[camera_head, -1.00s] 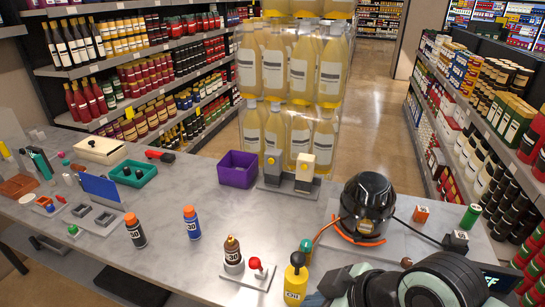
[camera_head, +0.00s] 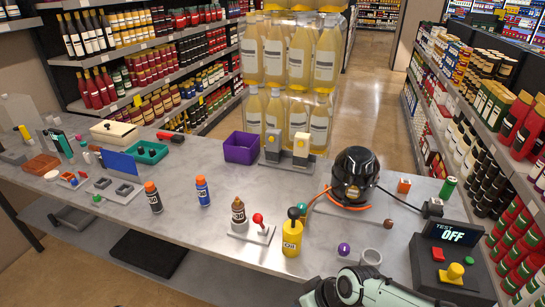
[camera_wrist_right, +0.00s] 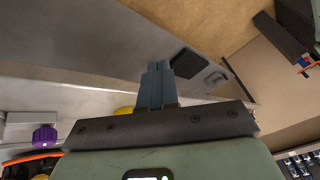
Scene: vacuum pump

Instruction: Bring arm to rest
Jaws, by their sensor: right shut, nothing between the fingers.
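My right arm (camera_head: 365,288) comes in at the bottom edge of the head view, in front of the table's near edge. Its hand is cut off by the frame there. In the right wrist view my right gripper (camera_wrist_right: 157,72) shows its two fingers together, with nothing between them. The fingers point over the table's edge and the floor, apart from any object. My left gripper is in neither view. The black vacuum pump (camera_head: 354,176) stands on the table at right, apart from the arm.
A test box (camera_head: 450,265) reading OFF stands right of my arm. A yellow oil bottle (camera_head: 292,236), a purple knob (camera_head: 344,249) and a grey ring (camera_head: 371,257) are close beyond the arm. A purple bin (camera_head: 241,149) is farther back.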

